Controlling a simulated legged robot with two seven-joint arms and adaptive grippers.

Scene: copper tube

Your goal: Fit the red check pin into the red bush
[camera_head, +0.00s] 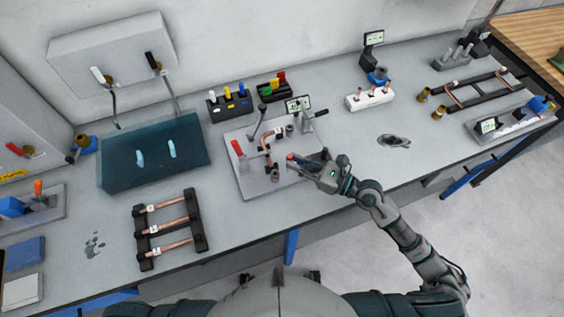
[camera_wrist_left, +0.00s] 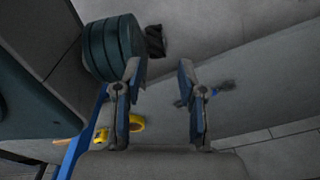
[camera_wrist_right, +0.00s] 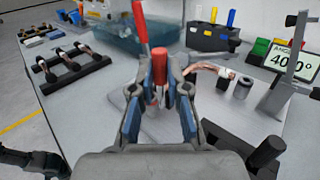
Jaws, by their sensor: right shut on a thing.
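The red check pin (camera_wrist_right: 160,66) stands between the fingertips of my right gripper (camera_wrist_right: 160,88) in the right wrist view, its red end up. In the head view my right gripper (camera_head: 306,162) is shut on it above the right part of the grey fixture plate (camera_head: 250,185). I cannot make out a red bush; a grey cylinder (camera_head: 275,174) stands on the plate left of the gripper. My left gripper (camera_wrist_left: 160,90) is open and empty in the left wrist view, over the floor.
A red-handled clamp (camera_head: 237,148) stands on the plate, beside a bent copper tube (camera_head: 265,136). An angle display (camera_head: 298,104) is behind. Pin holders (camera_head: 230,107) stand further back. A rack of copper tubes (camera_head: 170,228) lies front left. The bench right of the plate is mostly clear.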

